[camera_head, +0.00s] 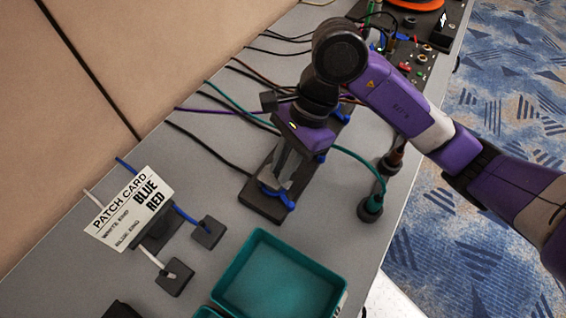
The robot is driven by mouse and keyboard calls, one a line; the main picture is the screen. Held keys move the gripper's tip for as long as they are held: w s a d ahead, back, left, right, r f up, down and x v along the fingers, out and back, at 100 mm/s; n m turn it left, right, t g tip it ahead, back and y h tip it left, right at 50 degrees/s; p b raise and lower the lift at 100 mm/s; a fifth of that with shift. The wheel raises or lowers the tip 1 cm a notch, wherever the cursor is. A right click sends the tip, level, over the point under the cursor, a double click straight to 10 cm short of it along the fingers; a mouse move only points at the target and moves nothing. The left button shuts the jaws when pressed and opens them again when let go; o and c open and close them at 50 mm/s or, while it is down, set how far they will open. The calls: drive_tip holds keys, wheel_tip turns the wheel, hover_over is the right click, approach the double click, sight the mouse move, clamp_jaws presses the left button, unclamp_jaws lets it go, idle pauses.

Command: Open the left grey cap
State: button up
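A long dark base (256,206) lies on the grey table, with a blue looped part (281,199) at its near end and another blue part (341,116) farther back. A grey piece (277,172) stands on the near half of the base and may be the left grey cap. My gripper (287,168) points down over this piece, very close to it or touching it. The purple gripper body and arm hide the middle and far part of the base, so any other cap is hidden. The fingertips blend with the grey piece, so I cannot tell their gap.
A teal tray (318,268) stands in front of the base. A patch card (128,208) and two black blocks with blue and white cables are at left. Several cables cross the table behind, by the wall.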

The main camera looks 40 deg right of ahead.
sight(266, 168)
clamp_jaws()
drive_tip(key=shift+w+r, duration=0.1)
drive_tip(key=g, duration=0.1)
drive_tip(key=w+g+h, duration=0.1)
drive_tip(key=shift+w+a+r+g, duration=0.15)
drive_tip(key=shift+r+g, duration=0.25)
drive_tip(key=w+g, duration=0.1)
drive_tip(key=m+g+h+b, duration=0.1)
drive_tip(key=g, duration=0.1)
drive_tip(key=w+a+g, duration=0.1)
drive_tip(key=g, duration=0.1)
drive_tip(key=shift+w+r+m+b, duration=0.3)
drive_tip(key=shift+w+r+b, duration=0.05)
drive_tip(key=shift+r, duration=0.05)
drive_tip(key=shift+w+a+f+m+g+h+p, duration=0.15)
drive_tip(key=shift+w+g+h+p, duration=0.2)
drive_tip(key=shift+g, duration=0.4)
drive_tip(key=shift+w+a+m+g+h+p, duration=0.15)
drive_tip(key=shift+w+g+p, duration=0.25)
drive_tip(key=shift+g, duration=0.4)
drive_tip(key=shift+w+a+f+m+g+h+p, duration=0.1)
drive_tip(key=shift+w+m+g+h+p, duration=0.1)
drive_tip(key=shift+w+g+p, duration=0.4)
drive_tip(key=shift+s+f+g, duration=0.1)
drive_tip(key=shift+s+g, duration=0.05)
drive_tip(key=shift+g, duration=0.3)
